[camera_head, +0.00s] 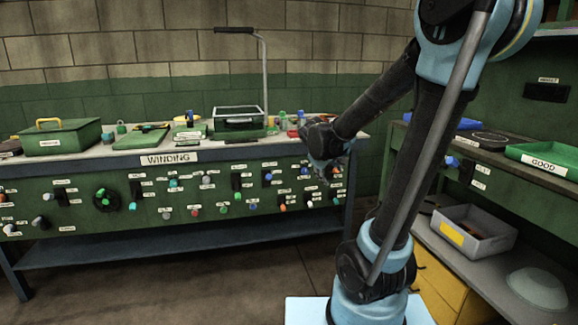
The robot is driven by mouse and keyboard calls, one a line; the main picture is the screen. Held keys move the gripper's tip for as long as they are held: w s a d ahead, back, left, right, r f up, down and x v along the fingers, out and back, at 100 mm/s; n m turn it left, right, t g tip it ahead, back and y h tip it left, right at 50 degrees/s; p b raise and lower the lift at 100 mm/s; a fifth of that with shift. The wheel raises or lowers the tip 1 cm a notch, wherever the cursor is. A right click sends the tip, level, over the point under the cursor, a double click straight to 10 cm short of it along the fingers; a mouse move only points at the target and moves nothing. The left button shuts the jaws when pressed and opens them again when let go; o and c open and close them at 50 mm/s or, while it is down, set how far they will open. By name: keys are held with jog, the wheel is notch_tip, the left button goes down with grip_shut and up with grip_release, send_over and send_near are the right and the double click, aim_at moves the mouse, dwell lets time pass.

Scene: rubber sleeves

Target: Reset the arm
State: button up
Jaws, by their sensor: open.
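My arm rises from its blue and black base at the lower middle, bends at a blue elbow at the top right, and its forearm slopes down to the left. My gripper (328,176) is at the forearm's end, in front of the right part of the winding bench (300,148). It is small and dark here, its jaws open, with nothing seen between them. The arm hides part of the bench's right end.
At right, a side bench holds a green GOOD tray (545,158), with a grey bin (466,232) and a pale dome (538,288) below. Open floor (190,285) lies left.

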jog(key=s+d+f+m+g+y, duration=0.1)
jog(key=s+f+m, duration=0.1)
jog(key=s, duration=0.7)
jog(key=s+d+f+m+g+y, duration=0.1)
jog(key=s+f+m+g, duration=0.1)
jog(key=s, duration=0.7)
jog(key=s+d+f+m+g+y, duration=0.1)
jog(key=s+f, duration=0.3)
jog(key=s, duration=0.5)
jog(key=shift+d+f+m+g+y, duration=0.2)
jog(key=shift+d+m+g+y, duration=0.3)
jog(key=shift+m, duration=0.3)
jog(key=shift+s+f, duration=0.15)
jog(key=shift+s, duration=0.25)
jog(key=shift+c, duration=0.4)
jog(key=shift+s+a+f, duration=0.1)
jog(key=shift+s, duration=0.05)
jog(key=c, duration=0.4)
